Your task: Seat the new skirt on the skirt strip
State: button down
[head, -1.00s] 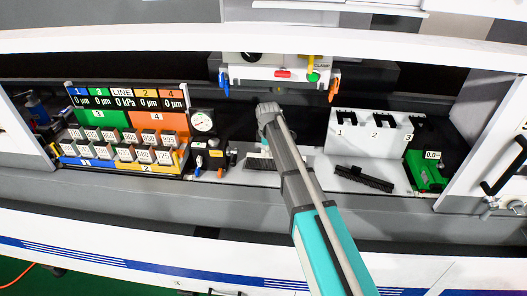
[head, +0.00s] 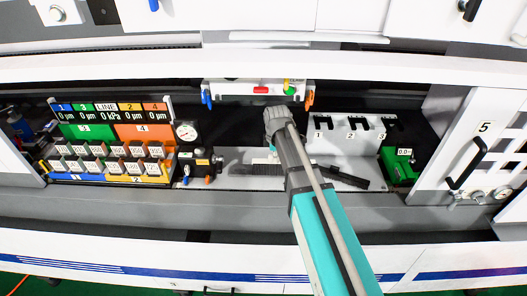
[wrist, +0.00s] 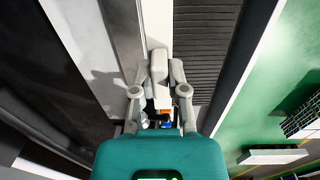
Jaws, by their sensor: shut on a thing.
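The exact grip is hard to see. In the head view my arm hides the fingertips.
A loose black toothed strip (head: 346,179) lies on the bed at right. Behind it stands a white numbered rack (head: 345,150), with a green gauge block (head: 402,166) beside it. Numbered blocks (head: 118,158) and a pressure gauge (head: 186,131) are at left. A white machine head (head: 258,92) overhangs.

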jog(key=shift+s+d+r, duration=0.25)
jog(key=shift+s+d, duration=0.1)
dwell(0.3)
jog(key=c, duration=1.2)
grip_release()
grip_shut()
jog(key=shift+f, duration=0.1)
notch_tip(320, 180, down, 10)
jog(key=b, duration=0.9)
jog(key=shift+r, duration=0.25)
jog(key=shift+d, duration=0.15)
